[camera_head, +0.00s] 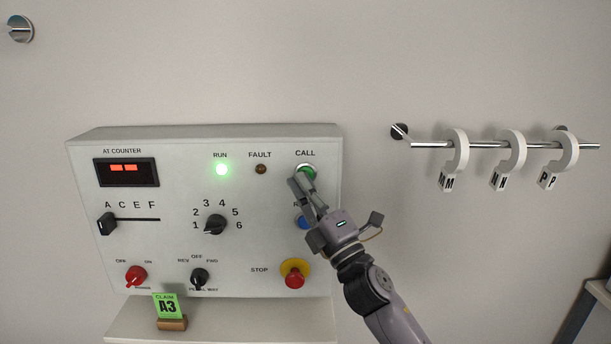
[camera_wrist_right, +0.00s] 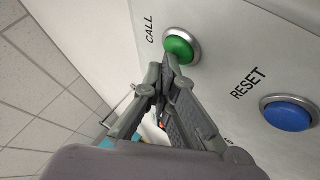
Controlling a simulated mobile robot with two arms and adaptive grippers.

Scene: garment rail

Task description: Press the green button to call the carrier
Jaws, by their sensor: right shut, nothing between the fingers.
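The green button (camera_head: 309,173) with a chrome ring sits under the label CALL at the upper right of the control panel (camera_head: 180,258). It also shows in the right wrist view (camera_wrist_right: 179,47). My right gripper (camera_head: 297,179) is shut and empty. Its fingertips (camera_wrist_right: 168,60) are at the lower edge of the green button and partly cover it. I cannot tell whether they touch it or whether the button is pushed in. My left gripper is not in view.
A blue RESET button (camera_wrist_right: 289,115) is below the green one. A red STOP button (camera_head: 294,275) on yellow is lower. The RUN lamp (camera_head: 222,169) glows green; the FAULT lamp (camera_head: 260,169) is dark. A claim card A3 (camera_head: 167,306) stands on the shelf (camera_head: 235,318). A rail (camera_head: 490,146) with lettered hooks is right.

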